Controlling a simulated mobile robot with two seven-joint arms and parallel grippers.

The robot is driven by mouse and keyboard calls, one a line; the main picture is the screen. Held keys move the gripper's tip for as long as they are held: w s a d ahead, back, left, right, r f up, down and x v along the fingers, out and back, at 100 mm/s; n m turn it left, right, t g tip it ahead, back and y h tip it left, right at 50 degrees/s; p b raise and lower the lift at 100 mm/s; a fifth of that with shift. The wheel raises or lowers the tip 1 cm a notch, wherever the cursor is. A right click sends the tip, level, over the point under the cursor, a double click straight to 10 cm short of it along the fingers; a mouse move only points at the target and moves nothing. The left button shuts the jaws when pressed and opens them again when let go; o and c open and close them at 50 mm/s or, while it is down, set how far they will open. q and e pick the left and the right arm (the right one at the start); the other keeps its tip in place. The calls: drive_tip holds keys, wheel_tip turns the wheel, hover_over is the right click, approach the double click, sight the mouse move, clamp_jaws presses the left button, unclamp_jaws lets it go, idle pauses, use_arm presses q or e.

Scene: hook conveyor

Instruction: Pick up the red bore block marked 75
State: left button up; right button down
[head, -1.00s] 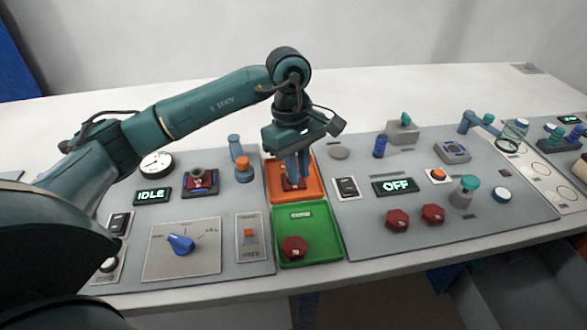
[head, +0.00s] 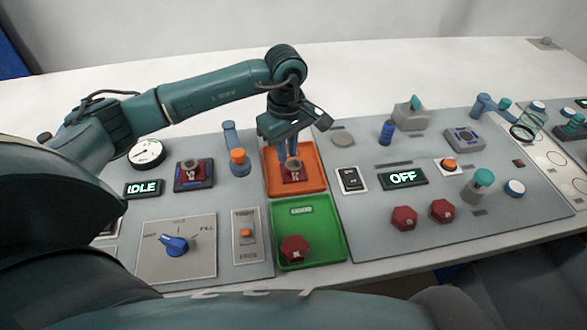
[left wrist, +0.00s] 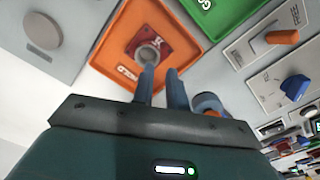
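A red bore block (head: 294,175) sits in the orange tray (head: 312,187). Its mark is too small to read surely in the head view. In the left wrist view, the block (left wrist: 135,43) shows its round grey bore and a pale mark. My left gripper (head: 289,160) points down over the block. In the left wrist view, its two blue-grey fingers (left wrist: 161,70) stand a little apart. Their tips overlap the block's near edge and bore; whether they touch it, I cannot tell. My right gripper is not in view.
Another red block (head: 192,168) sits in a dark holder beside the IDLE display (head: 143,188). A blue post with an orange cap (head: 238,160) stands close left of the orange tray. A switch (head: 351,180) lies right.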

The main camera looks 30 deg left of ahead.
sight(289, 174)
use_arm(q)
drive_tip(key=shift+w+d+f+p, duration=0.1)
drive_tip(key=shift+f+p, duration=0.2)
drive_tip(key=shift+f, duration=1.05)
drive_tip(key=shift+w+f+p, duration=0.1)
drive_tip(key=shift+f+p, duration=0.2)
drive_tip(key=shift+f, duration=1)
clamp_jaws()
